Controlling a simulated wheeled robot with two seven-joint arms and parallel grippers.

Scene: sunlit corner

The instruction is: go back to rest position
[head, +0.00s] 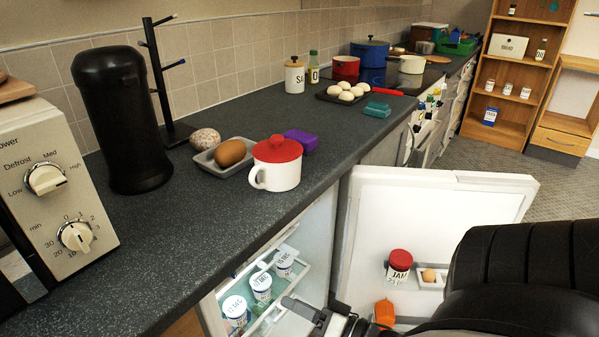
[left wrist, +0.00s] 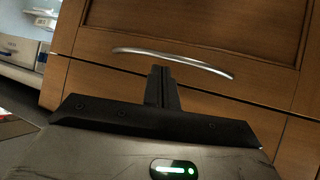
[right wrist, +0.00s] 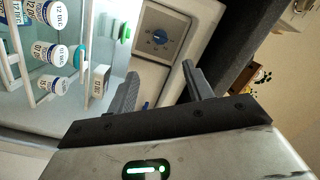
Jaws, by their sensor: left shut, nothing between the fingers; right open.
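My right gripper (right wrist: 158,82) is open and empty in the right wrist view, its two fingers spread apart. The open fridge interior with its shelf lies beyond it. In the head view the right arm comes in from the lower right, and part of the gripper (head: 318,315) shows low in front of the open fridge (head: 322,225). My left gripper (left wrist: 160,82) is shut and empty in the left wrist view, in front of a wooden drawer front with a metal handle (left wrist: 172,60). The left arm does not show in the head view.
The fridge door (head: 430,205) stands open near my right arm, with a jam jar (head: 399,266) and an egg on it. Several white tubs (head: 262,287) stand inside the fridge. The worktop (head: 225,225) holds a red-lidded mug (head: 277,166), a black canister (head: 120,120) and a microwave (head: 55,185).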

